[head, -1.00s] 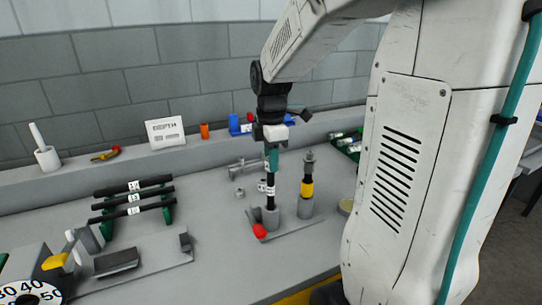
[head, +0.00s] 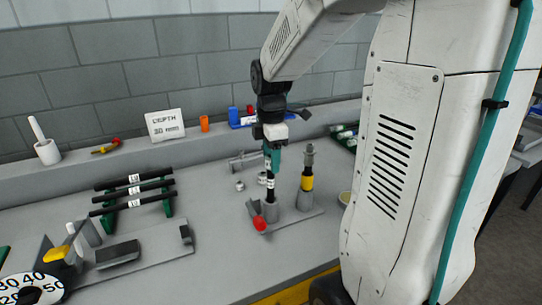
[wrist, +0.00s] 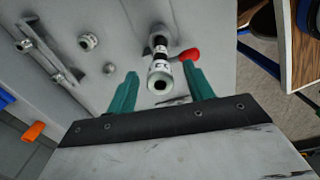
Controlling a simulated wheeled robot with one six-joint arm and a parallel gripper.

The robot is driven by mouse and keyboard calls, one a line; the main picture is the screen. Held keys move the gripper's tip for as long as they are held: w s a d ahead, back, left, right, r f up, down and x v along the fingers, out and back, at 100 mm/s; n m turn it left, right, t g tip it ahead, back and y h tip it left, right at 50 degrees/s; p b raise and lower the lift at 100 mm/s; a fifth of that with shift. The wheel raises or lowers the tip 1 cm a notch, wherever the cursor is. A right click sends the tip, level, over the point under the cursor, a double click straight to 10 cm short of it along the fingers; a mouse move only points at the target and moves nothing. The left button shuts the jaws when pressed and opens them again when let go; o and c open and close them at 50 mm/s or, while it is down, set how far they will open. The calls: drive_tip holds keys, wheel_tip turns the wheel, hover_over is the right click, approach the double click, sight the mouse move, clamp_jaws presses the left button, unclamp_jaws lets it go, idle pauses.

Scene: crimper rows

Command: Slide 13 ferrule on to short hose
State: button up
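My gripper (head: 271,162) points down over a short black hose (head: 270,193) with white labels. The hose stands upright in a grey holder (head: 276,202) with a red knob (head: 259,223). In the wrist view, the green fingers of my gripper (wrist: 160,88) are apart. The hose (wrist: 158,47) shows between them with gaps on both sides; its end has a pale rim around a dark bore. I cannot tell whether that rim is a ferrule. Loose metal ferrule-like rings (wrist: 88,40) lie on the bench, also seen in the head view (head: 240,186); their sizes are unreadable.
A metal bar fixture (head: 245,162) lies behind. Black hoses (head: 133,190) rest on a green rack at left. A depth sign (head: 165,125), orange cup (head: 204,124) and blue bin (head: 235,116) line the back ledge.

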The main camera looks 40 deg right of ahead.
wheel_tip(320, 180, up, 8)
idle(0.5)
drive_tip(key=shift+f, duration=0.15)
idle(0.3)
